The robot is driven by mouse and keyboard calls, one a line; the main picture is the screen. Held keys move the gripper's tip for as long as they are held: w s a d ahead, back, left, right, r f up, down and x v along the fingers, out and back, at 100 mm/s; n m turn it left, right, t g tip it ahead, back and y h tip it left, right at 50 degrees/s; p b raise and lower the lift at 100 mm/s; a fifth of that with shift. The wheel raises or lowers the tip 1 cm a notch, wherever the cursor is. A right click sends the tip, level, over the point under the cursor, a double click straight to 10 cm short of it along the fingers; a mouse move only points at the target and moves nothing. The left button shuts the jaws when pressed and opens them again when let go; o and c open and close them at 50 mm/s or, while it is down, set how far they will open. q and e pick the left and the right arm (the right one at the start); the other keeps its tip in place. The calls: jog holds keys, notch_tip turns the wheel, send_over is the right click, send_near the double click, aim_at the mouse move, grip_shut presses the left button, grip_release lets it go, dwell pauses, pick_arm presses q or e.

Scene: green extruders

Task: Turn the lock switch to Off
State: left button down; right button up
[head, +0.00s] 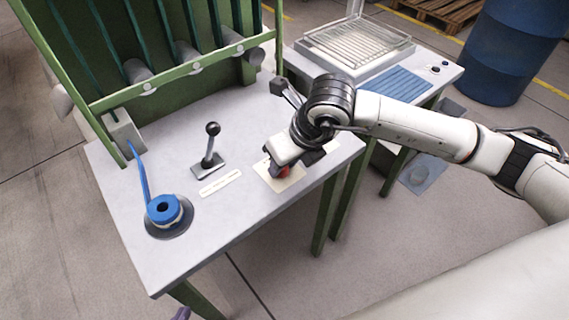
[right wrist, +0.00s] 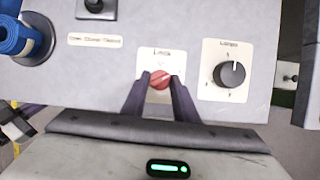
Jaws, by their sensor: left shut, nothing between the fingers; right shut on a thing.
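The red lock switch (right wrist: 160,80) sits on a pale plate (right wrist: 145,66) marked with a blurred "Lock" label in the right wrist view. My right gripper (right wrist: 160,77) is shut on the switch, one dark finger on each side. In the head view the red switch (head: 284,171) shows only partly under my right gripper (head: 280,165). The switch's exact angle and any Off mark are too small or hidden to read. The purple tip of my left gripper (head: 181,313) just shows at the bottom edge of the head view, away from the table and empty.
A black lever (head: 210,150) and a blue spool (head: 163,210) stand on the grey table (head: 125,190). Green framing (head: 170,75) rises behind. A second table (head: 440,68) stands beyond.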

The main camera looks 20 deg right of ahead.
jog(key=shift+m, duration=0.3)
jog(key=o, duration=1)
jog(key=shift+r, duration=0.1)
jog(key=v, duration=1)
jog(key=shift+r, duration=0.1)
jog(key=shift+s, duration=0.1)
